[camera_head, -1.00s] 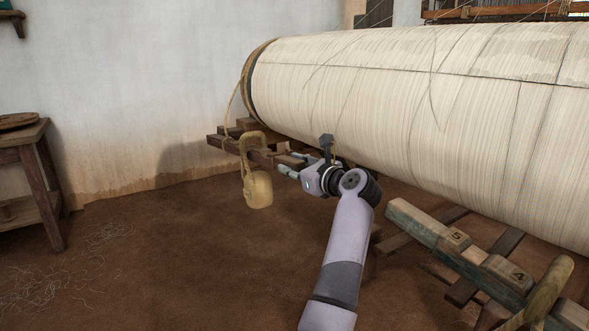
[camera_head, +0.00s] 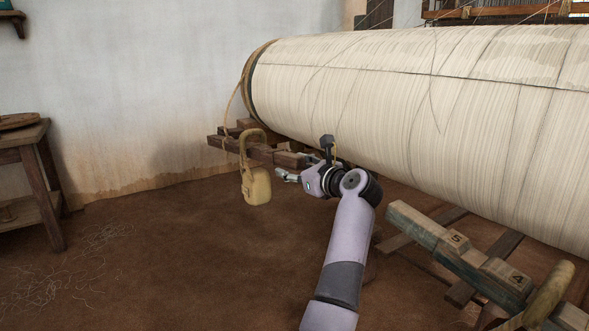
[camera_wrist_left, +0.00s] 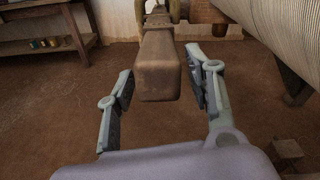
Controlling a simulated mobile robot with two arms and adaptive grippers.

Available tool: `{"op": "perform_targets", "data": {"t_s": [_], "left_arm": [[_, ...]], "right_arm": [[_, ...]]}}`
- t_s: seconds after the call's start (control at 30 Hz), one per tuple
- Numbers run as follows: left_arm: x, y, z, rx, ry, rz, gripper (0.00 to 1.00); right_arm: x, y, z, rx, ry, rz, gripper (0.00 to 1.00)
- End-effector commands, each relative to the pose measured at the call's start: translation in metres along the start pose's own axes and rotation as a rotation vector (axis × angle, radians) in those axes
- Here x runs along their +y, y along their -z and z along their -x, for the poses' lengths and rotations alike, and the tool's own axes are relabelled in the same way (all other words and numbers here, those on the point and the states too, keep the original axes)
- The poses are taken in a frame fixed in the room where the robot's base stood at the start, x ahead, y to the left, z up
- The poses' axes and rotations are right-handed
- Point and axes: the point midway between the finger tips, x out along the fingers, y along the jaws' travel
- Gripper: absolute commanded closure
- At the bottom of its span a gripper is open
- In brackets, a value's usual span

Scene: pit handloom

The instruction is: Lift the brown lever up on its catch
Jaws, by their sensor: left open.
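The brown lever (camera_head: 262,152) is a wooden bar that sticks out below the left end of the large warp beam (camera_head: 420,95). In the left wrist view the lever's squared end (camera_wrist_left: 158,68) points at the camera and lies between the two fingers. My left gripper (camera_head: 282,175) is open at the lever's near end; in the left wrist view its fingers (camera_wrist_left: 158,88) stand apart on either side, with a gap visible at the left. A yellowish weight (camera_head: 256,187) hangs from the lever by a loop. I cannot make out the catch. My right gripper is not in view.
A wooden table (camera_head: 40,140) stands at the left by the wall. A numbered wooden rack (camera_head: 470,262) lies low at the right, under the beam. A rope (camera_head: 234,105) runs from the beam's end down to the lever. The floor at the left is mostly clear.

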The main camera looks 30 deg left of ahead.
Motion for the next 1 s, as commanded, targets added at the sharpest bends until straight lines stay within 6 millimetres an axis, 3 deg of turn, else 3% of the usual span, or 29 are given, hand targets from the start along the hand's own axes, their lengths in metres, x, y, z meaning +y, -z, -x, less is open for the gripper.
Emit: {"op": "perform_targets", "data": {"t_s": [0.17, 0.6, 1.0], "left_arm": [[-0.003, -0.013, 0.002, -0.002, 0.001, 0.005, 0.52], [-0.018, -0.087, 0.012, 0.001, 0.001, 0.002, 0.52], [-0.020, -0.097, 0.013, 0.001, 0.001, -0.001, 0.52]], "right_arm": [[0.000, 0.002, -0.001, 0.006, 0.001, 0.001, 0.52], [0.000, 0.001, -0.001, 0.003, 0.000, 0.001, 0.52], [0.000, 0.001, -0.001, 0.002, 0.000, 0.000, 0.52]]}}
